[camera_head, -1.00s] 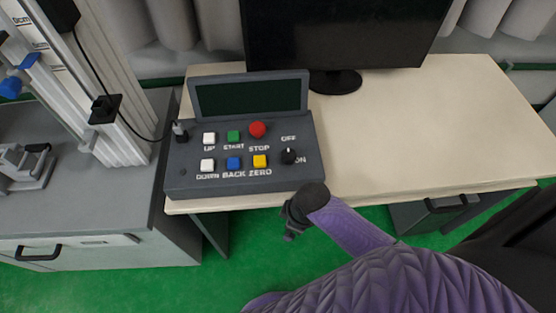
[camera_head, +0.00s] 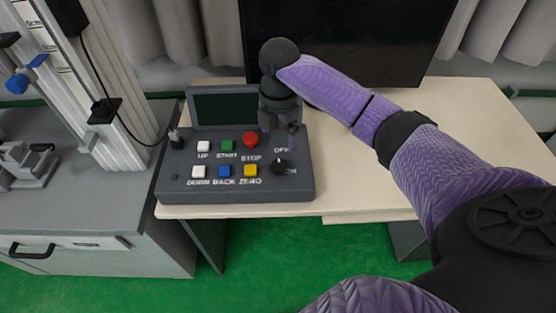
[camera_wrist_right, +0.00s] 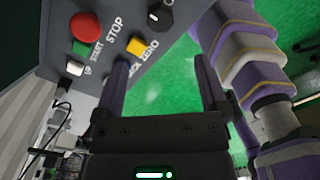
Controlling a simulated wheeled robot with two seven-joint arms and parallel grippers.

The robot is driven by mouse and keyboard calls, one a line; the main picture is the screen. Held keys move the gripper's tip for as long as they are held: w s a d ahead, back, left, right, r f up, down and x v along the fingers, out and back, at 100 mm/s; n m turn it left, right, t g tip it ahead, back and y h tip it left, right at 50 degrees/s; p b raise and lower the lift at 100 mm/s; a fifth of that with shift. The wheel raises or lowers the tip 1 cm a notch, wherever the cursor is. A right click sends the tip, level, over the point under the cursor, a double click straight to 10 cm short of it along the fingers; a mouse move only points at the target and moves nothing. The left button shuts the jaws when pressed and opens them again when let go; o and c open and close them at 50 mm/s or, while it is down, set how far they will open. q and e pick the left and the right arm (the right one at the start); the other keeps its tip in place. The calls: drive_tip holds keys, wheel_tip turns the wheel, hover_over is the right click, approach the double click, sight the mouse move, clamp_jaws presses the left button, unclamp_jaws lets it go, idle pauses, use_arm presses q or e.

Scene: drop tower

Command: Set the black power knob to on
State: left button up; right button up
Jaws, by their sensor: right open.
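The black power knob (camera_head: 280,167) sits at the right end of the grey control box (camera_head: 165,196), between the OFF label above it and the ON label at its lower right. It also shows at the top of the right wrist view (camera_wrist_right: 161,14), with a small white mark; which label the mark points to is hard to tell. My right gripper (camera_head: 281,130) is open and empty, fingers pointing down above the box's right part, just behind the knob and apart from it. Its two fingers show in the right wrist view (camera_wrist_right: 163,68) with nothing between them. My left gripper is out of view.
Left of the knob are white, green, blue and yellow buttons and a red stop button (camera_head: 250,139). A small screen (camera_head: 225,106) stands behind them, and a monitor (camera_head: 360,45) behind my right arm. The beige table (camera_head: 460,110) is clear to the right.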

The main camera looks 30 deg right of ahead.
sight(279, 164)
wheel_tip(279, 164, down, 9)
drive_tip(key=b, duration=0.3)
drive_tip(key=shift+b, duration=0.4)
drive_tip(key=shift+f, duration=0.4)
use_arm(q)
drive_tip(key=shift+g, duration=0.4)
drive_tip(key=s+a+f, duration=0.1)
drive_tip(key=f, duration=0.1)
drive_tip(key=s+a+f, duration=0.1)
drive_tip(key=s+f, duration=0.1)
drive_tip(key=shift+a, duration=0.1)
